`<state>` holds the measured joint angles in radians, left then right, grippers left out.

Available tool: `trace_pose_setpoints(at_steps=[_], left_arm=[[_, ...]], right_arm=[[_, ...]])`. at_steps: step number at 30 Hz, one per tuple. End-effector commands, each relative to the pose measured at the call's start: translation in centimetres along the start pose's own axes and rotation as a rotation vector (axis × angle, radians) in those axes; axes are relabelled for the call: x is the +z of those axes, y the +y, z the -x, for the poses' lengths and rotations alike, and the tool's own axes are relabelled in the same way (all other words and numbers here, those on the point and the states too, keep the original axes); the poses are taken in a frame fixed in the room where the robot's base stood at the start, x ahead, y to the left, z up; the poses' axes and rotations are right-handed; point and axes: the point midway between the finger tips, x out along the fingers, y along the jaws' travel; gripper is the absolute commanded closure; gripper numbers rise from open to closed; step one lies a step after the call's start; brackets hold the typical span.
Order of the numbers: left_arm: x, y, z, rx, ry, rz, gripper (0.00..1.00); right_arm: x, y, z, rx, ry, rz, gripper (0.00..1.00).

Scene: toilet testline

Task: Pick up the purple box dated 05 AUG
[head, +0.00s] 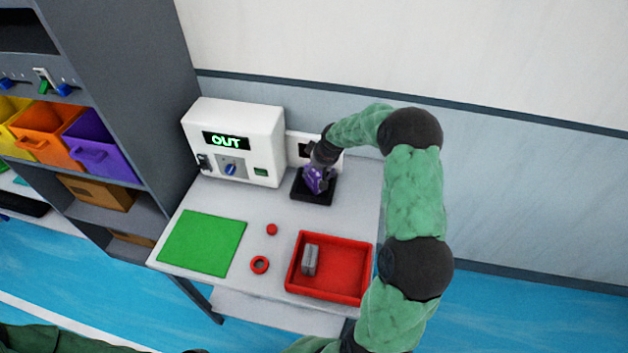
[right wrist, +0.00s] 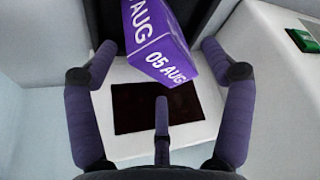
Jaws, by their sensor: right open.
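The purple box (head: 313,181) stands on a small black pad (head: 299,192) at the back of the table. In the right wrist view the box (right wrist: 160,45) shows white lettering, "05 AUG" on one face and "AUG" on another; its upper part is cut off by the frame. My right gripper (head: 321,168) is at the box and partly covers it in the head view. In the right wrist view its fingers are spread, with the box near and between the tips; the right fingertip looks very close to the box, and I cannot tell whether it touches. My left gripper is not in view.
A white machine (head: 243,131) reading "OUT" stands left of the pad. A white panel with a dark screen (right wrist: 135,108) is behind. A red tray (head: 345,275) with grey pieces, a green mat (head: 203,243) and a red ring (head: 260,265) lie in front. A shelf with coloured bins is left.

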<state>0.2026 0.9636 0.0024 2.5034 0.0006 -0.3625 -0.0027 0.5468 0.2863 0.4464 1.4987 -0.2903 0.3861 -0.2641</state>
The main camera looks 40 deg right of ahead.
Motion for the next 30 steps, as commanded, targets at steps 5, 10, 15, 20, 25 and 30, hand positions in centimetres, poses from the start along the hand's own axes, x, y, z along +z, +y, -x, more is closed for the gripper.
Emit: trace_pose_setpoints(at_steps=[5,10,15,20,25,30], left_arm=[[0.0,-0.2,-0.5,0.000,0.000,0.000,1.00],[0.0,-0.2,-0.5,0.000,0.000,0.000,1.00],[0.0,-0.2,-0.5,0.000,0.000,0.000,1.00],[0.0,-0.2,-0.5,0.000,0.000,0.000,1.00],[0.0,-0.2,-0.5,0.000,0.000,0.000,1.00],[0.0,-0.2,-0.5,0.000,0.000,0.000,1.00]], right_arm=[[0.1,0.0,-2.2,0.000,0.001,-0.001,0.18],[0.0,0.0,-2.3,0.001,0.001,-0.001,0.18],[0.0,0.0,-2.3,0.000,0.001,-0.001,0.49],[0.0,0.0,-2.3,0.000,0.001,-0.001,0.84],[0.0,0.0,-2.3,0.000,0.001,-0.001,0.90],[0.0,0.0,-2.3,0.000,0.001,-0.001,0.91]])
